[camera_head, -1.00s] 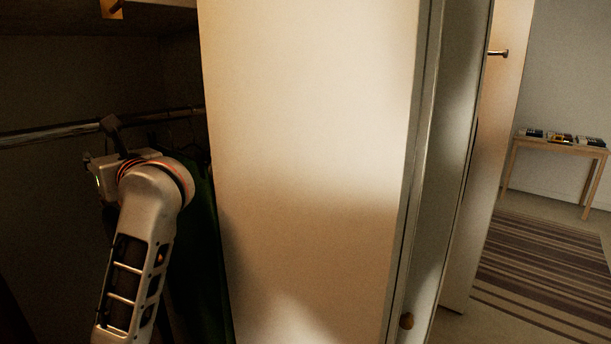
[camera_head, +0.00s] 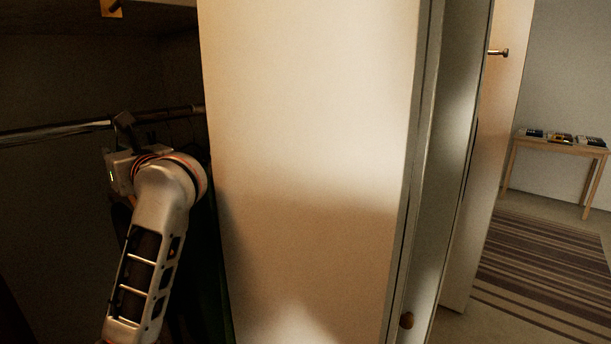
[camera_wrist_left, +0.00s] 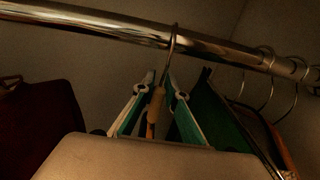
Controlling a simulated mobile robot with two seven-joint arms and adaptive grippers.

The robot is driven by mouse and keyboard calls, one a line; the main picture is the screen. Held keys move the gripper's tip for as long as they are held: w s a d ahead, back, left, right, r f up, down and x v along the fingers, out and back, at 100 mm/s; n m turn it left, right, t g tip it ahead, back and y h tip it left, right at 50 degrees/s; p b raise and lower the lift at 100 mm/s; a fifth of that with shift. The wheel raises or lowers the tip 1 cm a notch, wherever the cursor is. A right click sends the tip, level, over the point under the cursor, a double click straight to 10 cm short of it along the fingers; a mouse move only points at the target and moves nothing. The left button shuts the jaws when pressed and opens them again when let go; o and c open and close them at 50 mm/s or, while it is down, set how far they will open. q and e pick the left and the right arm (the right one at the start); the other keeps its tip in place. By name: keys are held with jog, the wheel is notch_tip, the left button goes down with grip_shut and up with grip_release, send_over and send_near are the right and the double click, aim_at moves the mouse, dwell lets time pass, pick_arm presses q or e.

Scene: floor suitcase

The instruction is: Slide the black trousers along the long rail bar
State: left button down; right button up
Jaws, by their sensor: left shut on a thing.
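The long rail bar (camera_head: 60,130) crosses the dark closet at the left of the head view. It also runs across the top of the left wrist view (camera_wrist_left: 120,28). My left gripper (camera_head: 124,120) is just below the bar, with the arm rising from below. In the left wrist view my left gripper (camera_wrist_left: 157,88) is shut on a hanger (camera_wrist_left: 156,100), whose wire hook goes up over the bar. I cannot make out the black trousers; my gripper and the darkness hide what hangs below. My right gripper is not in view.
In the left wrist view, a green garment (camera_wrist_left: 218,112) and several hanger hooks are close on the right, and a dark garment (camera_wrist_left: 45,125) hangs left. A large pale panel (camera_head: 310,150) stands right of my arm. A small table (camera_head: 560,145) is far right.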

pick_arm(q)
jog(key=shift+w+d, duration=0.15)
jog(key=c, duration=2)
grip_release()
jog(key=shift+o, duration=0.2)
jog(key=shift+f, duration=0.1)
jog(key=shift+d, duration=0.1)
